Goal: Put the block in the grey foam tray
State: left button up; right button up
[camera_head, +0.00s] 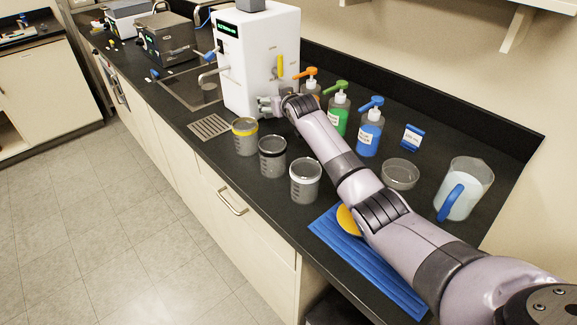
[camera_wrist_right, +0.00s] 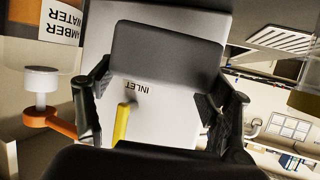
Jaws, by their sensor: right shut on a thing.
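My right gripper (camera_head: 268,105) is in front of the lower side of a white machine (camera_head: 262,55), mostly hidden by its own wrist in the head view. In the right wrist view, its two fingers (camera_wrist_right: 160,78) stand on either side of a dark grey block-shaped thing (camera_wrist_right: 165,52), which spans the gap between them. The gripper is shut on this block. The white panel marked INLET and a yellow lever (camera_wrist_right: 122,122) show behind it. I cannot make out a grey foam tray in either view. My left gripper is not in view.
Jars with yellow (camera_head: 245,137), black (camera_head: 272,157) and clear (camera_head: 305,181) rims line the counter's front. Green (camera_head: 339,115) and blue (camera_head: 369,132) pump bottles, a glass dish (camera_head: 400,174) and a jug (camera_head: 466,188) stand behind my arm. A blue mat (camera_head: 350,258) lies below it.

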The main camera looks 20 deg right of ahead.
jog(key=shift+w+d+f, duration=0.2)
jog(key=shift+f, duration=0.25)
jog(key=shift+w+d+f, duration=0.15)
jog(key=shift+d+f, duration=0.05)
jog(key=shift+f, duration=0.2)
jog(key=shift+s+d, duration=0.3)
jog(key=shift+s, duration=0.15)
jog(key=s+d+p, duration=0.1)
jog(key=s+p, duration=0.1)
jog(key=s, duration=0.3)
jog(key=s+d+p, duration=0.2)
jog(key=s, duration=0.3)
jog(key=s+d+p, duration=0.2)
jog(key=s+p, duration=0.1)
jog(key=s, duration=0.3)
jog(key=shift+d, duration=0.25)
notch_tip(320, 180, down, 3)
jog(key=shift+f+p, duration=0.15)
jog(key=shift+p, duration=0.25)
jog(key=shift+f, duration=0.2)
